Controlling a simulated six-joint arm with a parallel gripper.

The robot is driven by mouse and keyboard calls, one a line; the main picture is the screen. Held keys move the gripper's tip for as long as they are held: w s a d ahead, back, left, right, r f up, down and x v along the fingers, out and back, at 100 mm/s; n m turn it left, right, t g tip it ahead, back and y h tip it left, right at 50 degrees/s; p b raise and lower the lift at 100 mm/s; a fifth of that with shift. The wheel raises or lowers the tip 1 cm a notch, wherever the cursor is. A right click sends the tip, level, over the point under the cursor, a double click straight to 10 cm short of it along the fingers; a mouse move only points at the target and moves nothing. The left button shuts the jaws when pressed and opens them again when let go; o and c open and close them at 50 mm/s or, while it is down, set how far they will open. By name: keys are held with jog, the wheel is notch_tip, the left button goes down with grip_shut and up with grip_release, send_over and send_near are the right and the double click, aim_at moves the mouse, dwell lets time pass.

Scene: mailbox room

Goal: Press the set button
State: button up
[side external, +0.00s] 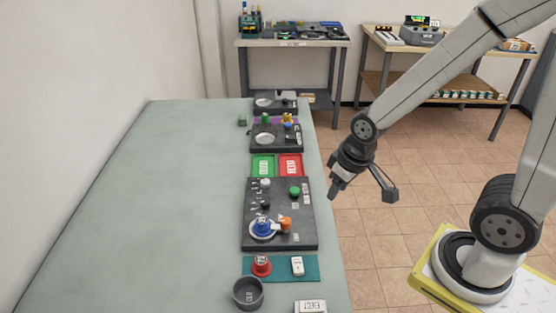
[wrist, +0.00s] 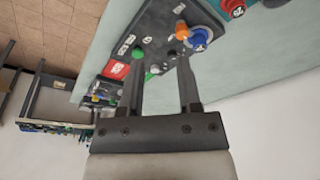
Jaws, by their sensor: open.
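A dark control panel (side external: 280,241) lies on the green table. On it are a green button (side external: 295,190), a blue knob (side external: 263,226) on a pale round dial, an orange knob (side external: 285,224) and small white and black controls. The wrist view also shows the green button (wrist: 137,53), orange knob (wrist: 182,31) and blue knob (wrist: 198,38). The labels are too small to read, so I cannot tell which is the set button. My gripper (side external: 336,190) is open and empty, raised to the right of the panel, touching nothing. Its fingers (wrist: 160,60) show in the wrist view.
A red button (side external: 261,266) and a white switch (side external: 297,266) sit on a teal mat. A grey cup (side external: 248,293) and an EJECT box (side external: 310,307) stand nearer. Green (side external: 263,166) and red (side external: 290,165) trays and more panels lie farther back. The table's left side is clear.

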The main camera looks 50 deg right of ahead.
grip_shut()
dwell(1.4)
